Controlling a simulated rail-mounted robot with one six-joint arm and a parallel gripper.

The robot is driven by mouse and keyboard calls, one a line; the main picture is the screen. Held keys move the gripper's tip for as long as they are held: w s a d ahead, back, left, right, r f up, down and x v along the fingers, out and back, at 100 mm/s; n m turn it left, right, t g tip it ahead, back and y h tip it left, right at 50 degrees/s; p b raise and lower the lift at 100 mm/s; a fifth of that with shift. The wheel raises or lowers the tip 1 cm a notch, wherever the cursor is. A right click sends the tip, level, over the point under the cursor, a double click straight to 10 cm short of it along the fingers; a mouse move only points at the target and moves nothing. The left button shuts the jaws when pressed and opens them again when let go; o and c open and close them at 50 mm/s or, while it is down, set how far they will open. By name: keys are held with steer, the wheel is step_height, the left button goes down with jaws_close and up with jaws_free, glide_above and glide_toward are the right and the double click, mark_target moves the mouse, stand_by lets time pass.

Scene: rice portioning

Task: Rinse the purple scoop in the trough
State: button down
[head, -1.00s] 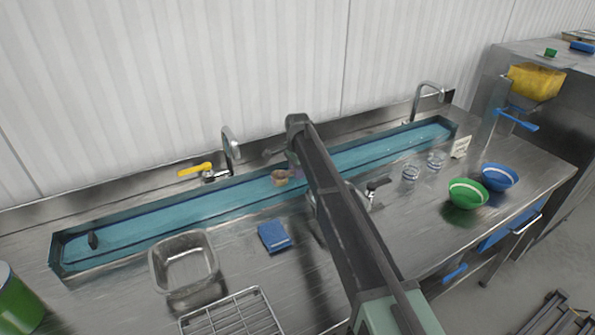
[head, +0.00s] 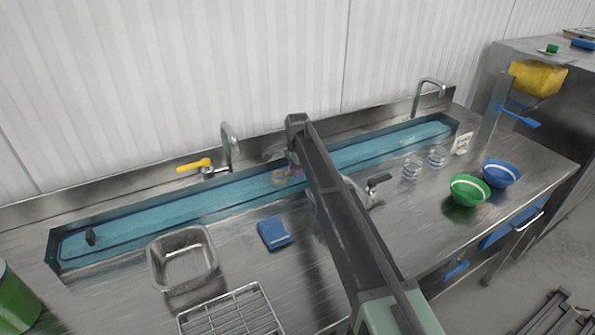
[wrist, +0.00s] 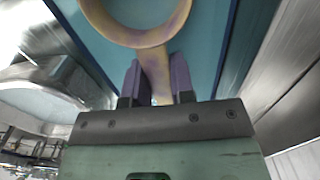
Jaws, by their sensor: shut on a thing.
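The purple scoop (wrist: 140,38), purple with tan patches, shows in the wrist view as a round bowl rim on a short handle. My gripper (wrist: 155,80) is shut on the handle, with a purple finger on each side. The long blue trough (head: 170,205) runs along the back of the counter and holds water. My arm hides most of the gripper there.
A tap with a yellow lever (head: 193,165) and another tap (head: 415,97) stand behind the trough. In front are a steel pan (head: 183,270), blue cloth (head: 273,233), wire rack (head: 232,318), clear cups (head: 411,169), green bowl (head: 468,190) and blue bowl (head: 501,173).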

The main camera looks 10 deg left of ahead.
mark_target(290, 172)
steer(key=shift+f+b, duration=0.45)
steer(key=shift+f, duration=0.05)
stand_by(0.3)
steer(key=shift+s+a, duration=0.95)
steer(key=shift+a, duration=0.2)
steer(key=shift+w+d, duration=0.95)
steer(key=shift+d, duration=0.2)
steer(key=shift+s+a, duration=1)
steer(key=shift+a, duration=0.2)
steer(key=shift+r, duration=0.15)
